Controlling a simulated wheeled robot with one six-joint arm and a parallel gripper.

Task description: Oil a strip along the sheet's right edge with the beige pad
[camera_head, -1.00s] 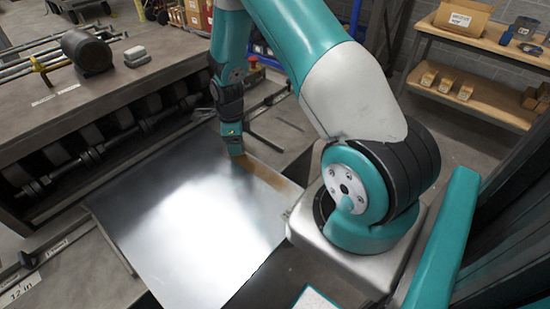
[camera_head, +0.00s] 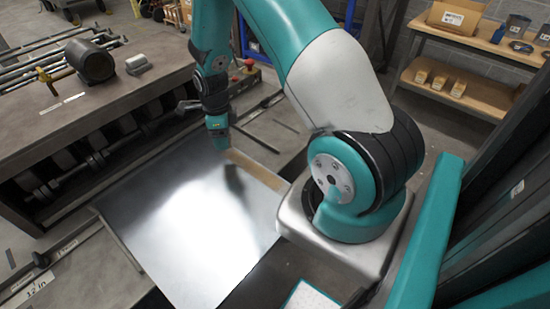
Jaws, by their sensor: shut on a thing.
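The shiny metal sheet (camera_head: 180,235) lies flat in the middle of the view, with a bright glare across it. A tan-brown strip (camera_head: 255,171) runs along its upper right edge, from beside my gripper toward my arm's base. My gripper (camera_head: 221,147) points down at the sheet's far end, just left of the strip's upper end. It is shut; the beige pad is too small or hidden to make out at its tip. I cannot tell whether the tip touches the sheet.
The workbench (camera_head: 150,90) at left carries a dark cylinder (camera_head: 90,62), a grey block (camera_head: 138,65) and metal bars. A shelf unit (camera_head: 460,50) with boxes stands at right. My arm's base sits close by the sheet's right side.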

